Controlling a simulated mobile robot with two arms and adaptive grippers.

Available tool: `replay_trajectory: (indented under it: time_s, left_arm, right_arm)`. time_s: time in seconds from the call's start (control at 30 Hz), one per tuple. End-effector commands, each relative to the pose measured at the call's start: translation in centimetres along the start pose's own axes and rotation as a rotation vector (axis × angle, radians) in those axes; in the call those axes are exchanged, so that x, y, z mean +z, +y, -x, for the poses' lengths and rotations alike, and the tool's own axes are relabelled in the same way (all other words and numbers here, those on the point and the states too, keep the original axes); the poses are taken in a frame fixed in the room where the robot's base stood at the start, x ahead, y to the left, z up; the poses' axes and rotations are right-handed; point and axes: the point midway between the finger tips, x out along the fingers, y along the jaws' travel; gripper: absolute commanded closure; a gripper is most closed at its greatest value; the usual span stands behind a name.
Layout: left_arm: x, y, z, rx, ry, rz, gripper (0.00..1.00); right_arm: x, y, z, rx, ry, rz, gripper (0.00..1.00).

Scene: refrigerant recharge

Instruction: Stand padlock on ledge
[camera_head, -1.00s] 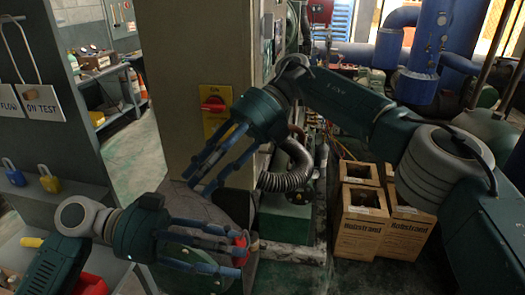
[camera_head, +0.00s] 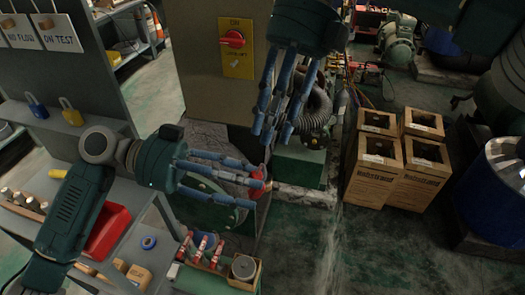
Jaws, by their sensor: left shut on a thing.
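The fingers partly hide the padlock. A grey ledge (camera_head: 48,127) is at the left, below the hanging tags. A blue padlock (camera_head: 37,106) and a yellow padlock (camera_head: 70,113) stand on it. The red padlock is well to the right of the ledge. My right gripper (camera_head: 272,133) points down above and slightly right of the left one, with its fingers apart and nothing seen between them.
A cabinet (camera_head: 200,80) with a red rotary switch (camera_head: 232,39) stands behind the grippers. Below the ledge, a shelf holds a red bin (camera_head: 106,232). A box of red-capped items (camera_head: 207,250) is at bottom centre.

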Motion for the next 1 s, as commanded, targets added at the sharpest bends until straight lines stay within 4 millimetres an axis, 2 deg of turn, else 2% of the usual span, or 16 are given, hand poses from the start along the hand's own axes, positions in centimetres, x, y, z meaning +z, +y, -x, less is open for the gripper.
replay_trajectory:
  time_s: [0.1, 0.3, 0.5, 0.73, 0.77, 0.9, 1.0]
  left_arm:
    - [-0.1, 0.0, 0.0, 0.000, 0.001, -0.001, 0.75]
    - [-0.1, 0.0, 0.0, 0.000, 0.001, -0.001, 0.75]
    - [0.0, 0.0, 0.0, 0.000, 0.001, -0.001, 0.75]
    - [0.0, 0.0, 0.0, 0.000, 0.001, -0.001, 0.75]
    - [0.0, 0.0, 0.0, 0.000, 0.001, -0.001, 0.75]
    - [0.0, 0.0, 0.0, 0.000, 0.001, -0.001, 0.75]
    - [0.0, 0.0, 0.0, 0.000, 0.000, 0.000, 0.75]
  right_arm:
    - [-0.1, -0.1, -2.3, -0.002, 0.004, 0.002, 0.68]
    - [0.0, 0.0, -4.9, 0.000, 0.002, 0.000, 0.68]
    - [0.0, 0.1, -5.9, 0.002, 0.001, 0.001, 0.68]
    - [0.0, 0.1, -5.9, 0.002, 0.000, 0.001, 0.68]
    - [0.0, 0.1, -5.9, 0.002, 0.000, 0.001, 0.70]
    - [0.0, 0.1, -5.9, 0.002, 0.000, 0.001, 0.98]
    - [0.0, 0.1, -5.9, 0.003, 0.000, 0.001, 1.00]
